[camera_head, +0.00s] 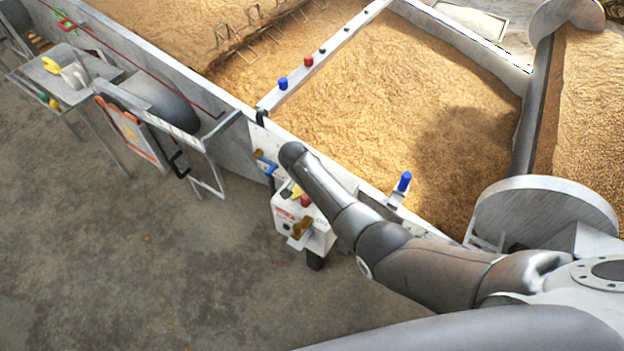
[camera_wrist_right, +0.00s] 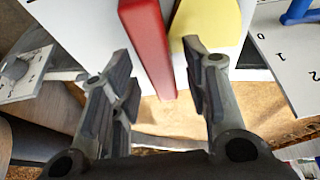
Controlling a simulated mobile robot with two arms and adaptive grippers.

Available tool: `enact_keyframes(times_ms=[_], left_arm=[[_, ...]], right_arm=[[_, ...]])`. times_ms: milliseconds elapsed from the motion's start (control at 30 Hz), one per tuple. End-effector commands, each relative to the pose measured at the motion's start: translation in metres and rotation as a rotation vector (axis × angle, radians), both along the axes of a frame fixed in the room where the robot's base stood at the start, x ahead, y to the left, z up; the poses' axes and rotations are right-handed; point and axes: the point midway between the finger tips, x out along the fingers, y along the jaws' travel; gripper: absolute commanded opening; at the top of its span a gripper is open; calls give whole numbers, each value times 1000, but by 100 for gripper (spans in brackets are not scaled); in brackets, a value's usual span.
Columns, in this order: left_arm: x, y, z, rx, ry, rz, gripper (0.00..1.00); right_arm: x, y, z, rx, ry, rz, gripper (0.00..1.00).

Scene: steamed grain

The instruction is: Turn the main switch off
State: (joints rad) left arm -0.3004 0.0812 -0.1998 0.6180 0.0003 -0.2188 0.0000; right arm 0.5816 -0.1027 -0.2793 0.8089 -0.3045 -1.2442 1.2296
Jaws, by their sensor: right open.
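In the right wrist view, a red lever-like part (camera_wrist_right: 148,45) stands beside a yellow part (camera_wrist_right: 208,25) in front of a white panel. My right gripper (camera_wrist_right: 155,50) is open, with the red part in the gap between its fingertips; I cannot tell whether they touch. A white dial plate (camera_wrist_right: 285,55) with the marks 0, 1 and 2 and a blue handle is at the right. In the head view, the white control box (camera_head: 285,216) carries red, yellow and brown handles. My right arm reaches over beside it, and its gripper is hidden there. Which handle is the main switch is unclear.
Large grain beds (camera_head: 400,85) lie behind a long metal wall. Blue and red knobs sit on the divider (camera_head: 325,47), and another blue knob (camera_head: 404,181) is on the near edge. A metal side table (camera_head: 75,95) stands at left. The floor in front is clear.

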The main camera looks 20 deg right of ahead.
Motion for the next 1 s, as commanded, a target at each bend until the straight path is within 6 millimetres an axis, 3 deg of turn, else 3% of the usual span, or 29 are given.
enact_keyframes(times_ms=[267, 800, 1000], left_arm=[[1, -1, 0, -1, -1, 0, 0], [1, -1, 0, -1, -2, 0, 0], [1, -1, 0, -1, -2, 0, 0]], right_arm=[[-6, 8, 21, 1, -1, 1, 43], [-26, 31, 97, 2, -2, 0, 43], [-30, 34, 108, 1, 0, -1, 43]])
